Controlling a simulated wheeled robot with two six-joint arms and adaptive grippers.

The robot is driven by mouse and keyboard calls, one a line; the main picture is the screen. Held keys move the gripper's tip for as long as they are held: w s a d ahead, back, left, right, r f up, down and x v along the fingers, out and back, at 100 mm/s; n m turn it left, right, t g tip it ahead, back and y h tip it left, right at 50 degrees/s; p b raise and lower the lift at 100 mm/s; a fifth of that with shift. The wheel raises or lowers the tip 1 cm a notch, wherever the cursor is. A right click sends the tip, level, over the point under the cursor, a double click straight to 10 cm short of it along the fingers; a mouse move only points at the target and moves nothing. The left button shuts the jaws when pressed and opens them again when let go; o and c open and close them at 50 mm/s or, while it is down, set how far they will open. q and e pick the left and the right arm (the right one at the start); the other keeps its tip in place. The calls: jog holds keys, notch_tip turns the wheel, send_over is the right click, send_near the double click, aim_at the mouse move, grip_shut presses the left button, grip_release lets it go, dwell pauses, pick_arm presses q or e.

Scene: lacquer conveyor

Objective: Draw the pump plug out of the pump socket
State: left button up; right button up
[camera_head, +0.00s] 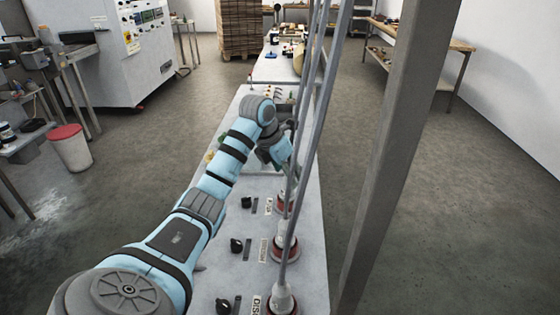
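A pale panel (312,262) runs away from me with a row of plugs in red-ringed sockets along its right side. A near plug (283,299), a middle plug (284,240) and a farther plug (284,201) show, each with a grey cable rising from it. The nearest label (257,304) starts with "DISC"; the others are too small to read surely, so I cannot tell which plug is the pump plug. My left gripper (286,168) is over the panel beyond the farther plug, partly behind my wrist and the cables. Its fingertips and any grip are unclear. My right gripper is out of view.
Black knobs (236,245) line the panel left of the labels. The tall cables and a thick grey post (398,150) stand close on the right. A white machine (130,50) and a red-lidded bin (70,148) stand at left. Open floor lies on both sides.

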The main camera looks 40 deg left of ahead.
pick_arm(q)
jog(key=x, duration=0.6)
grip_shut()
jog(key=shift+r+p, duration=0.45)
jog(key=shift+r, duration=0.25)
jog(key=shift+r+p, duration=2.25)
jog(key=shift+r, duration=0.1)
